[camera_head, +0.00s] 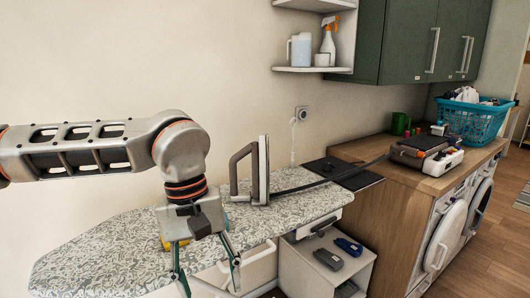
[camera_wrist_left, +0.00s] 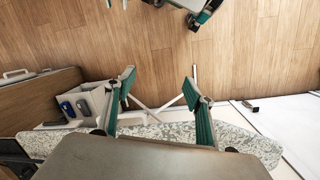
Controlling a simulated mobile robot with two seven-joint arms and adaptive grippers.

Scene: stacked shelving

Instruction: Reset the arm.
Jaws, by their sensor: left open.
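My left arm (camera_head: 80,150) comes in from the left and bends down over the patterned ironing board (camera_head: 110,255). My left gripper (camera_head: 207,280) points down at the board's front edge, its fingers spread and empty. In the left wrist view the open gripper (camera_wrist_left: 160,85) has nothing between its fingertips. A grey and teal part (camera_wrist_left: 205,15), which looks like my right gripper, is cut off at the top edge there; its jaws cannot be made out.
An iron (camera_head: 262,170) stands upright on the board, right of my left gripper. A shelf unit (camera_head: 300,262) holding dark and blue items stands beneath. The wooden counter (camera_head: 375,155) at right carries a teal basket (camera_head: 470,118).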

